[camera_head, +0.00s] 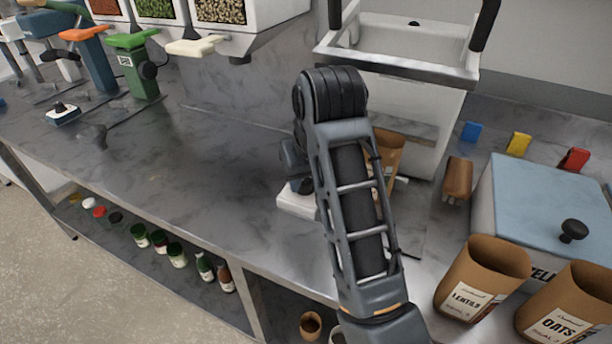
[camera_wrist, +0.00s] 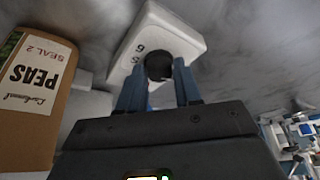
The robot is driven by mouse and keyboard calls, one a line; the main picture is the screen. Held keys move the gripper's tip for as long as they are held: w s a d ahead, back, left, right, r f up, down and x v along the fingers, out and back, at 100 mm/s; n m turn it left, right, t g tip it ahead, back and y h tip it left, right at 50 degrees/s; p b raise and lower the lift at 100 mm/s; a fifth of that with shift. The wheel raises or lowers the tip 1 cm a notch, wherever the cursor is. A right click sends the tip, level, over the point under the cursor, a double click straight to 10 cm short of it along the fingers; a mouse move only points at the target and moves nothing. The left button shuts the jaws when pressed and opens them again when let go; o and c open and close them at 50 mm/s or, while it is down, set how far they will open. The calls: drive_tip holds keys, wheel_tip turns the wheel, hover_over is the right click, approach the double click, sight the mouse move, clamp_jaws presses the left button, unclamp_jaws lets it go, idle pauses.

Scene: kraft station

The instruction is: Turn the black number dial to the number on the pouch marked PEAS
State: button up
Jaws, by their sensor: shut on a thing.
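The black number dial (camera_wrist: 158,64) sits on a white box (camera_wrist: 183,32) in the wrist view. My gripper (camera_wrist: 159,77) is shut on the dial, with one blue-grey finger on each side. Two printed digits show on the box left of the dial, apparently a 6 and a 5. The dial's pointer cannot be made out. The brown PEAS pouch (camera_wrist: 60,110) stands at the left, its label upside down in this view and reading what looks like "SEAL 2". In the head view my arm covers most of the white box (camera_head: 296,201) and part of the pouch (camera_head: 388,158).
LENTILS (camera_head: 480,272) and OATS (camera_head: 570,300) pouches stand at the front right by a blue-topped box (camera_head: 550,195). A white machine (camera_head: 400,95) stands behind my arm. Colored clips lie at the back right. The counter left of my arm is largely clear.

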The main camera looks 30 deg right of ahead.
drive_tip(key=shift+r+m+p, duration=0.1)
drive_tip(key=shift+m+p, duration=0.3)
drive_tip(key=shift+p, duration=0.05)
drive_tip(key=m+h+p, duration=0.1)
drive_tip(key=m+p, duration=0.1)
drive_tip(key=shift+a+r+m, duration=0.1)
drive_tip(key=shift+m, duration=0.2)
drive_tip(key=shift+w+a+m+g+h+p, duration=0.1)
drive_tip(key=shift+m+g+h+p, duration=0.45)
drive_tip(key=shift+m, duration=0.55)
drive_tip(key=shift+m+g+h+p, duration=0.15)
drive_tip(key=shift+m+h+p, duration=0.1)
drive_tip(key=shift+m+p, duration=0.65)
drive_tip(key=shift+f+m, duration=0.2)
drive_tip(key=shift+m, duration=0.1)
drive_tip(key=o, duration=1)
